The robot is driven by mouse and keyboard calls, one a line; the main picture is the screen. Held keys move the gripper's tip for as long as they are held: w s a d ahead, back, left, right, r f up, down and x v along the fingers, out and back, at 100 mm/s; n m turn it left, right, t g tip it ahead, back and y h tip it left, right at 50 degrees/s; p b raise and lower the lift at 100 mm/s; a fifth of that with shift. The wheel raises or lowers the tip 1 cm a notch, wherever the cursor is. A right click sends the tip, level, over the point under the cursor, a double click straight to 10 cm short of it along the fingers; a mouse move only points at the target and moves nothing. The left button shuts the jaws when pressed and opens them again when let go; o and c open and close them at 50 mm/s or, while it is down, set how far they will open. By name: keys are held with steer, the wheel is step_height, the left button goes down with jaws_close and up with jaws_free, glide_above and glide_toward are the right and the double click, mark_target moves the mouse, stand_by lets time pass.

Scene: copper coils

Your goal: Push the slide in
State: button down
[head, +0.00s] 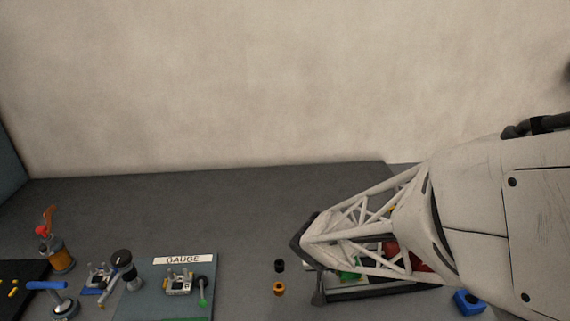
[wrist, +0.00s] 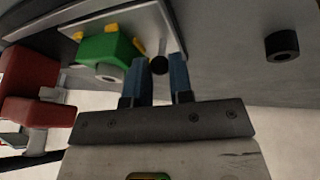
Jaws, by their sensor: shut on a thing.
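In the wrist view my gripper (wrist: 161,66) has its two blue fingers on either side of a small black knob (wrist: 159,65), shut on it. The knob sits at the edge of a grey metal plate (wrist: 150,22). Beside it on the left is a green block (wrist: 108,48) with yellow pieces and a pale round boss. I cannot make out the slide's own outline or how far it stands out. In the head view my white arm covers most of this fixture; part of the green block (head: 350,273) shows through the lattice.
A red block (wrist: 30,75) lies left of the green one. A black ring (wrist: 282,45) stands clear on the right. In the head view, an orange ring (head: 279,288), a GAUGE board (head: 160,285) and a blue block (head: 468,302) are around. The table behind is bare.

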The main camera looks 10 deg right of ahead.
steer(key=shift+d, duration=4)
steer(key=c, duration=1)
jaws_free()
steer(key=shift+r, duration=0.1)
steer(key=shift+v, duration=3.85)
